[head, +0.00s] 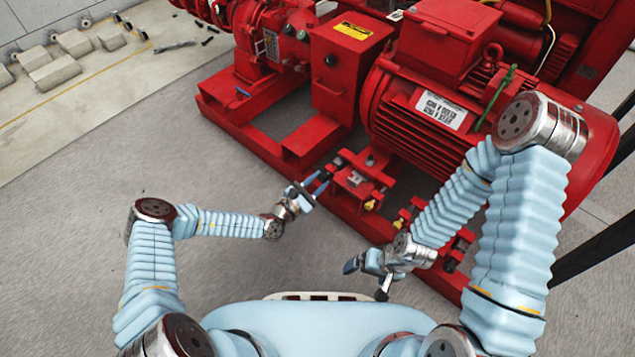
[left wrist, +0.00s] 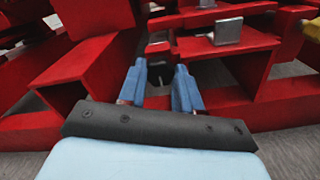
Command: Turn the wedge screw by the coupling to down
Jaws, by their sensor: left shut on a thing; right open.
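My left gripper (head: 320,183) reaches the red base frame just below the coupling housing (head: 350,55), at the left end of the motor foot. It is shut on the wedge screw (head: 337,163), a small dark part mostly hidden by the fingers. In the left wrist view the two blue fingers (left wrist: 159,88) stand on both sides of a dark narrow part between red blocks. The screw's exact position is too small to tell. My right gripper (head: 367,278) is open and empty, in front of the frame at the lower middle.
The big red motor (head: 430,125) rests on the red base frame (head: 250,140). Wedge blocks with yellow parts (head: 370,204) sit along the frame's front edge. A silver plate (left wrist: 228,31) shows to the right of my left fingers. The grey floor (head: 90,210) at left is clear.

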